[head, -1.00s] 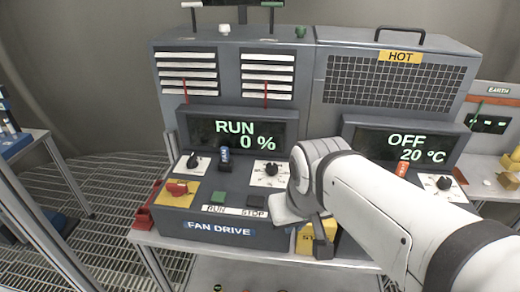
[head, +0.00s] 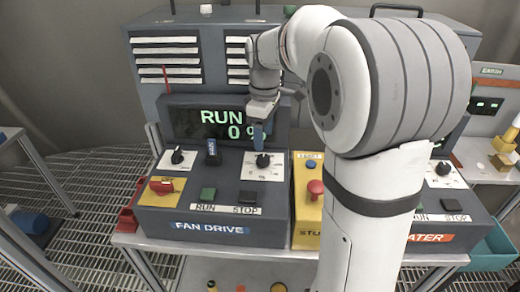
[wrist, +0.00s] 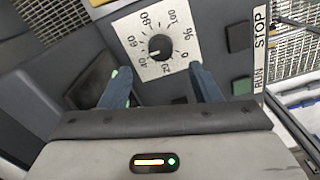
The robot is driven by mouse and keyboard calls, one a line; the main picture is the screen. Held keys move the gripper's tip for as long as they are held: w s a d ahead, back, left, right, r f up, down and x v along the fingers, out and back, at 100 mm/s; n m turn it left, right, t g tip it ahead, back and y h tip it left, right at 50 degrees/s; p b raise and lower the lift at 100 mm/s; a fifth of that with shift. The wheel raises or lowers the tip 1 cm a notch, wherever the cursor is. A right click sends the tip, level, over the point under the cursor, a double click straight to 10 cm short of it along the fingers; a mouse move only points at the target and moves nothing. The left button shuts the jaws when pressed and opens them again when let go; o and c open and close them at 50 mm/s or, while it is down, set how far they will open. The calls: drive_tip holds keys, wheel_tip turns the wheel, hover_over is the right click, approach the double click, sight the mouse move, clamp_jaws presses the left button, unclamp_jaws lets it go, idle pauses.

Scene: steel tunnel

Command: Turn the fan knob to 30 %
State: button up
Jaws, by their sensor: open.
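The fan knob (head: 263,160) is a small black knob on a white scale plate (head: 250,174) on the FAN DRIVE panel. In the wrist view the knob (wrist: 160,47) sits amid a scale marked 0 to 100 %; its pointer is too small to read surely. My gripper (head: 260,136) is above the knob, its blue fingers pointing down at it. In the wrist view my gripper (wrist: 162,80) is open, with the knob ahead of the gap between its fingers. The fan display (head: 225,124) reads RUN and 0 %, partly covered by my gripper.
On the same panel are another black knob (head: 177,156), a dark blue lever (head: 213,153), a red switch (head: 161,185), a green RUN button (head: 208,193) and a black STOP button (head: 247,197). A yellow box with a red button (head: 316,187) stands right beside it. My arm hides much of the heater.

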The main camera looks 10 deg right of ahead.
sight(263, 157)
wheel_tip(263, 157, down, 7)
drive_tip(key=shift+p, duration=0.35)
drive_tip(key=shift+c, duration=0.4)
drive_tip(key=c, duration=0.9)
